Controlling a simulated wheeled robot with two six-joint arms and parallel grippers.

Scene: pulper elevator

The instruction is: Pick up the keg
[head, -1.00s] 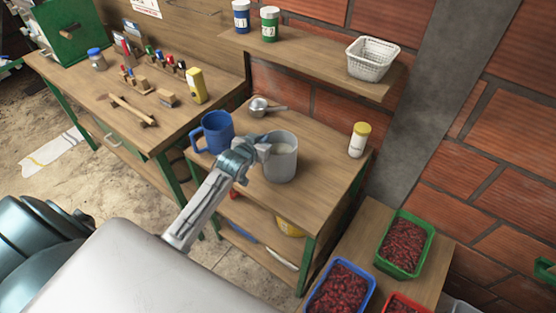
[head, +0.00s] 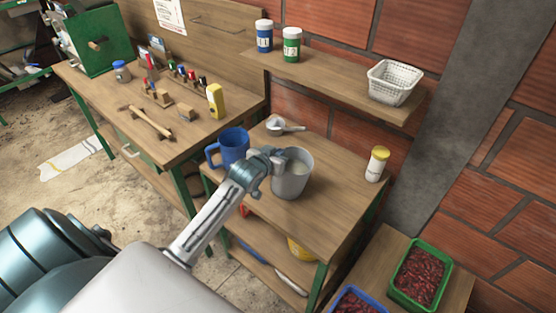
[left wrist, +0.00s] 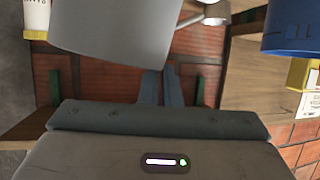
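No thing in view is plainly a keg. A grey open pot (head: 291,180) with pale contents stands upright on the small wooden table in the head view. It also shows large and upside down at the top of the left wrist view (left wrist: 115,25). My left gripper (head: 280,164) is at the near left side of the pot's rim. In the left wrist view its two fingers (left wrist: 162,88) lie close together and reach the pot's edge. The pot hides their tips, so I cannot tell whether they grip it. My right gripper is out of view.
A blue mug (head: 233,148) stands just left of the pot, a metal scoop (head: 280,126) behind it and a yellow-capped jar (head: 376,165) to its right. A shelf (head: 335,82) with a white basket (head: 393,84) hangs above. Red-filled trays (head: 420,276) are at lower right.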

